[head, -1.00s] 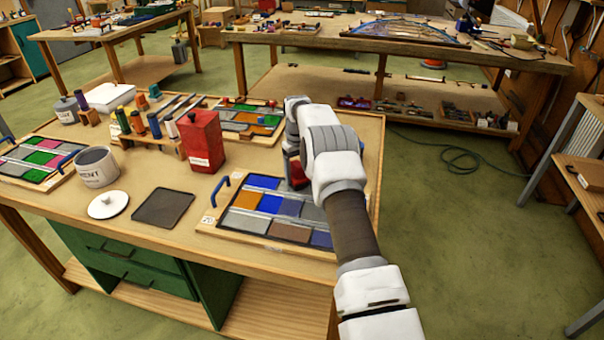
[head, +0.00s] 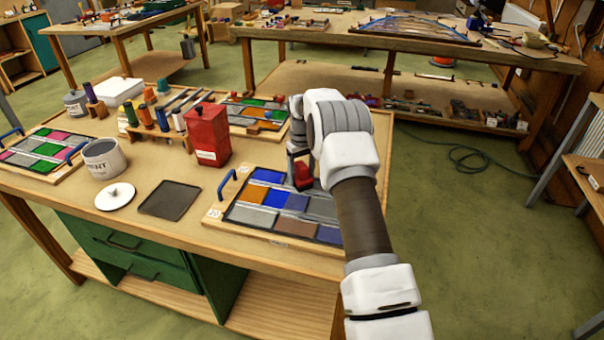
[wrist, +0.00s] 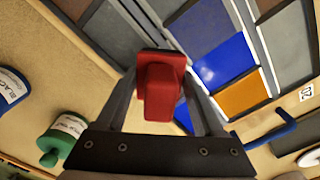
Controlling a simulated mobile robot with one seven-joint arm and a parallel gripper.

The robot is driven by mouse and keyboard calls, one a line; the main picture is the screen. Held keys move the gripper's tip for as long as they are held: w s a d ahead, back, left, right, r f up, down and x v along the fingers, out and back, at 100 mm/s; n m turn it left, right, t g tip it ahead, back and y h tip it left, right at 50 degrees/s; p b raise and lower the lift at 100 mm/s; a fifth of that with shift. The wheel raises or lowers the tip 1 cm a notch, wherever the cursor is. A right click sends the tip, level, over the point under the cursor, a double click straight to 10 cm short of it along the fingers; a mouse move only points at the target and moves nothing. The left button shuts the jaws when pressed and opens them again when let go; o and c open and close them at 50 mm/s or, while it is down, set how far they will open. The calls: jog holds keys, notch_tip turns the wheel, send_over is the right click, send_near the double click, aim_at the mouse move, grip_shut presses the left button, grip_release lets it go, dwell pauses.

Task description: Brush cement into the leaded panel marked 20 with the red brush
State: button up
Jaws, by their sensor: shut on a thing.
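The leaded panel (head: 270,197) lies flat on a board on the near bench, with blue, orange, grey and brown panes between pale lead lines. The brush also shows in the head view (head: 303,176). I cannot tell whether its bristles touch the panel. A grey cement pot (head: 104,160) stands at the left, its mouth open.
A white lid (head: 115,196) and a dark tray (head: 170,200) lie between pot and panel. A red can (head: 207,134) stands behind. Blue handles (head: 227,184) rise at the board's edge.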

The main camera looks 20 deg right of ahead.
aim_at(299, 183)
jog(key=shift+s, duration=0.1)
jog(key=shift+s+a+b, duration=0.35)
jog(key=shift+s+a, duration=0.45)
jog(key=shift+s, duration=0.35)
jog(key=shift+s+a+b, duration=0.2)
jog(key=shift+s+a, duration=0.25)
jog(key=shift+s, duration=0.2)
jog(key=shift+s+a+b, duration=0.15)
jog(key=shift+s+a, duration=0.3)
jog(key=shift+s, duration=0.2)
jog(key=shift+s+a+f+b, duration=0.1)
jog(key=shift+s+a+b, duration=0.1)
jog(key=shift+s+a, duration=0.35)
jog(key=shift+s+a+b, duration=0.15)
jog(key=shift+s+a, duration=0.15)
jog(key=shift+s, duration=0.4)
jog(key=shift+s+a, duration=0.4)
jog(key=shift+s, duration=0.25)
jog(key=shift+s+a, duration=0.4)
jog(key=shift+s, duration=0.2)
